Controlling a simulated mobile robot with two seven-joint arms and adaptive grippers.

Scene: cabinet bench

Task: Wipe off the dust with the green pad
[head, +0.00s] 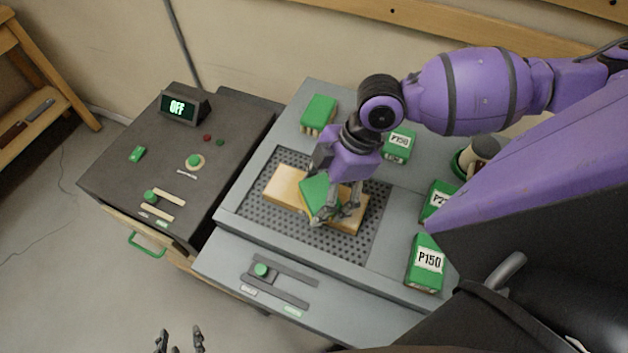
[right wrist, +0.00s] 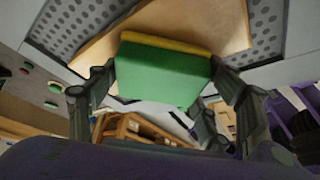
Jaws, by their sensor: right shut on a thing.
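The green pad (head: 316,188) has a thin yellow layer on its underside, which shows in the right wrist view (right wrist: 165,75). My right gripper (head: 336,212) is shut on it, with a finger on each side. The pad is over the middle of a pale wooden board (head: 283,186), yellow layer towards the wood; I cannot tell if it touches. The board lies on a dark perforated plate (head: 252,208). I cannot make out dust on the visible wood. My left gripper (head: 180,341) is at the bottom edge of the head view, fingers apart and empty, away from the bench.
A green block with a pale underside (head: 318,112) stands behind the plate. Green blocks labelled P150 (head: 427,263) stand to the right, near a cup-like container (head: 478,154). A dark cabinet with an OFF display (head: 178,106) stands left. A slider panel (head: 280,282) is in front.

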